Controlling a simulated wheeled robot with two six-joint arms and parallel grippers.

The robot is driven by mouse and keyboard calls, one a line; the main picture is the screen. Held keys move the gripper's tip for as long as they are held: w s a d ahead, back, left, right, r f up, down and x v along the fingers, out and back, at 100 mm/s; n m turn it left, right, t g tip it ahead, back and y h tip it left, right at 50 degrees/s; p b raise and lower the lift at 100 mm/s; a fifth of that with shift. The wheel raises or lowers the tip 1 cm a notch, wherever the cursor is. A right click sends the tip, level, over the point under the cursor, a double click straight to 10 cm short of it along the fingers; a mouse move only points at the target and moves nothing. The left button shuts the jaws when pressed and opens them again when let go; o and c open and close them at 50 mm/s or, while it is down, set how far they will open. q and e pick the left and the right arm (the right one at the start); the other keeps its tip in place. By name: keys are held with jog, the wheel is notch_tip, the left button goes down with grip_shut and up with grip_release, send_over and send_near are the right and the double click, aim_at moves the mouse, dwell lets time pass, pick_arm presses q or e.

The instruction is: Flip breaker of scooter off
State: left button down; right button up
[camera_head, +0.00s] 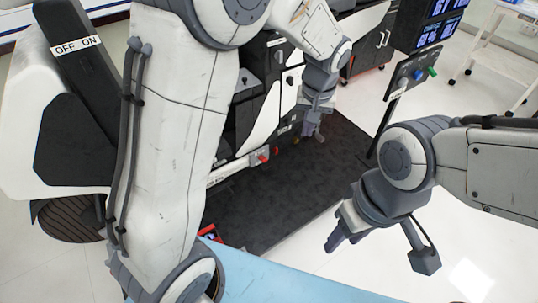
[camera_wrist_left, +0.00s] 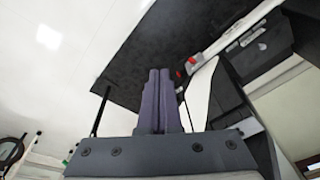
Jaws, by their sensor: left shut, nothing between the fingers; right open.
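The scooter (camera_head: 30,125), a white and black body, stands at the left in the head view, partly hidden by my left arm. A white label reading "OFF ON" (camera_head: 76,46) is on its black part. A red switch-like piece (camera_head: 263,155) sits on a small grey plate at a white bar right of my arm; I cannot tell whether it is the breaker. My left gripper (camera_head: 309,130) is shut and empty, above the dark mat, apart from the red piece. Its closed fingers show in the left wrist view (camera_wrist_left: 157,78). My right gripper (camera_head: 342,236) is open and empty at lower right.
A dark mat (camera_head: 265,205) covers the floor in the middle. A stand carries a panel with green and blue knobs (camera_head: 410,76) and screens above. A light blue surface (camera_head: 270,280) lies in front. A white cart (camera_head: 505,60) is at upper right.

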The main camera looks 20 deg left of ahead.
aim_at(263, 157)
pick_arm(q)
jog(key=w+a+f+n+y+b, duration=0.1)
jog(key=w+a+f+n+b, duration=0.3)
jog(key=w+a+f, duration=0.4)
jog(key=w+a+f+n+y+b, duration=0.1)
jog(key=w+a+f+n+b, duration=0.3)
jog(key=w+a+f, duration=0.5)
notch_tip(263, 157, down, 7)
jog(key=shift+w+a+f+t+b, duration=0.1)
jog(key=shift+w+a+t+b, duration=0.05)
jog(key=shift+w+t+b, duration=0.15)
pick_arm(e)
notch_tip(263, 157, down, 11)
pick_arm(q)
jog(key=shift+f, duration=0.1)
pick_arm(e)
jog(key=shift+f, duration=0.1)
